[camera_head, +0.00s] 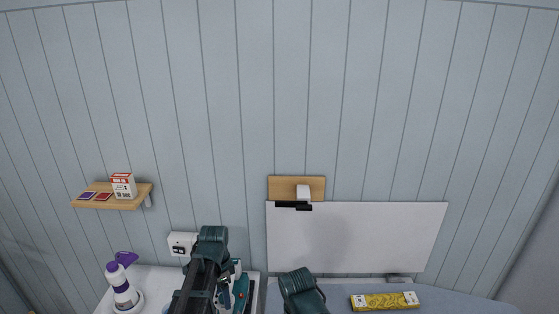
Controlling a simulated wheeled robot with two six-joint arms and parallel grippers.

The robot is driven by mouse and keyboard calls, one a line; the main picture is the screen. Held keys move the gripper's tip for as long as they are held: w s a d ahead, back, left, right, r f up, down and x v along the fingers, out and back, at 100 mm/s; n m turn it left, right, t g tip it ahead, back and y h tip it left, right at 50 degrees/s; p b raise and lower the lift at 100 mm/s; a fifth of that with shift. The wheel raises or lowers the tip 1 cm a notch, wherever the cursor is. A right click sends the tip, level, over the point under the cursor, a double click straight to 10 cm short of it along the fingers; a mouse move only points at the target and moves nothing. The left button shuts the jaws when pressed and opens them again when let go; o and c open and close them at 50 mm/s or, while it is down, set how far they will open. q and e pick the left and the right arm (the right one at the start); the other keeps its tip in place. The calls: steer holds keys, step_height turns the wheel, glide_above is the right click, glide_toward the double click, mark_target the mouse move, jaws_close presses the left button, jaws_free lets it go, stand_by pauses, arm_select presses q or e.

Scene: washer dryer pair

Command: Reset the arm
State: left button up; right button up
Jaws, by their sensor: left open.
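My left arm rises from the bottom edge and bends over. Its gripper (234,292) is low in the picture, just right of the arm link, over the white surface. It is open, with nothing seen between its fingers. The arm partly hides it. Of my right arm, only a dark bent section shows at the bottom centre; its gripper is not in view.
A white bottle with a purple cap (121,288) stands at the lower left. A wooden shelf (126,203) holds a small box (123,186). A white board (370,236) stands against the panelled wall. A yellow patterned package (384,301) lies at lower right. The upper wall is clear.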

arm_select(q)
steer(key=n, duration=0.3)
steer(key=shift+n, duration=0.4)
steer(key=shift+s, duration=0.1)
